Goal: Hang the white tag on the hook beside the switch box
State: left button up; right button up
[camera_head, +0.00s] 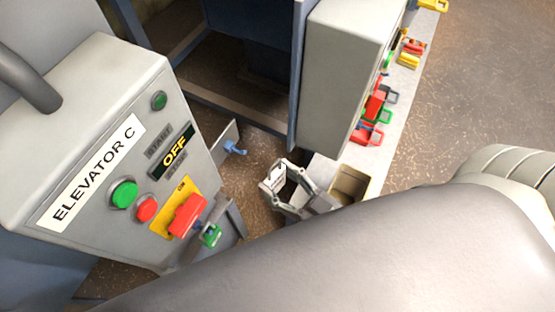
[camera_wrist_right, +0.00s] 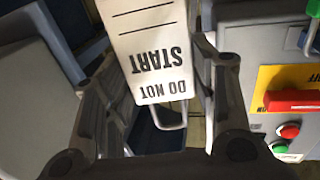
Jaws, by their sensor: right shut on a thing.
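The white tag (camera_wrist_right: 152,50) hangs between the fingers of my right gripper (camera_head: 283,181). In the right wrist view it reads "DO NOT START" upside down, with a wire loop (camera_wrist_right: 170,118) at its lower end. In the head view the tag (camera_head: 275,178) shows small at the fingertips. The grey switch box (camera_head: 90,150) labelled "ELEVATOR C" stands at left, its display reading OFF. A blue hook (camera_head: 235,148) sticks out from a grey plate beside the box. The tag is apart from it, to its lower right. My left gripper is not in view.
A red switch handle (camera_head: 187,214) with a green padlock (camera_head: 211,235) projects from the box's face. A second grey box (camera_head: 345,65) stands at upper right, beside a ledge with red, green and yellow locks (camera_head: 375,105). My right arm covers the lower foreground.

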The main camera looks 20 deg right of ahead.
jog(key=shift+x, duration=1.2)
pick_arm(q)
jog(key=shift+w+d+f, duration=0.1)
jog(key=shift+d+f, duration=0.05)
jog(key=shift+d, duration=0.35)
pick_arm(e)
jog(key=shift+w+a+r, duration=0.1)
jog(key=shift+w+a, duration=0.9)
pick_arm(q)
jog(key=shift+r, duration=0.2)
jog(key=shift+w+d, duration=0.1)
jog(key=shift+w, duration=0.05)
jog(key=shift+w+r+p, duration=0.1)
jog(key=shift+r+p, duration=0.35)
jog(key=shift+p, duration=0.1)
pick_arm(e)
jog(key=shift+a+x, duration=0.2)
jog(key=shift+x, duration=0.7)
jog(key=shift+a+x, duration=0.2)
jog(key=shift+x, duration=0.7)
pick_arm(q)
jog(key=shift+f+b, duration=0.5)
pick_arm(e)
jog(key=shift+s+f, duration=0.15)
jog(key=shift+f, duration=0.7)
